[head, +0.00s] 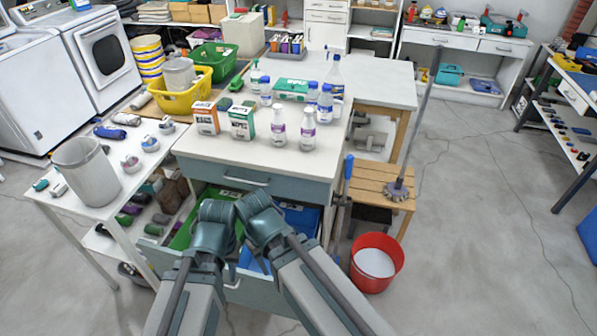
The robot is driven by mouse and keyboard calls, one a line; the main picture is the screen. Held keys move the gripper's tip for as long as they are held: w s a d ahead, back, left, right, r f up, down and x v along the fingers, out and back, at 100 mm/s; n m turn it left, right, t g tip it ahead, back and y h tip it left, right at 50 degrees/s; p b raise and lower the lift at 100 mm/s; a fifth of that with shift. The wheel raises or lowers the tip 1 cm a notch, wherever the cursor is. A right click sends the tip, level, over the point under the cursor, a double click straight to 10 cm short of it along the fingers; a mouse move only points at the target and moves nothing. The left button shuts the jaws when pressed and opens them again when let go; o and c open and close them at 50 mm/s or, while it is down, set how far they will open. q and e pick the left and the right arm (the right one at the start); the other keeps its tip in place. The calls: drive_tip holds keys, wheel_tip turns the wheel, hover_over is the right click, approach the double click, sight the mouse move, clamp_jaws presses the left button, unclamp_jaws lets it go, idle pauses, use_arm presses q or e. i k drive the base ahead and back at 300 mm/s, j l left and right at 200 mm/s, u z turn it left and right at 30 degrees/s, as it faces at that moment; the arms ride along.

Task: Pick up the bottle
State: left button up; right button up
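Several bottles stand upright on the white counter of the work table. Two white spray bottles with purple labels, the left one (278,132) and the right one (308,133), stand near its front edge. Behind them are a blue-capped bottle (325,107) and a taller clear bottle (333,77). Which bottle is meant cannot be told. My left gripper (217,212) and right gripper (250,206) are close together over the open drawer, below and in front of the counter and apart from the bottles. Their fingers are not clearly visible.
An orange box (206,118) and green box (242,121) stand beside the bottles. The open drawer (255,291) juts out under the counter. A red bucket (377,263) and wooden stool (376,184) stand right. Open floor lies farther right.

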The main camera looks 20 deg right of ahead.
sight(308, 126)
drive_tip(key=i+l+z, duration=0.2)
drive_tip(key=z, duration=0.25)
drive_tip(key=i+l+z, duration=0.25)
drive_tip(key=z, duration=0.2)
drive_tip(key=l, duration=0.1)
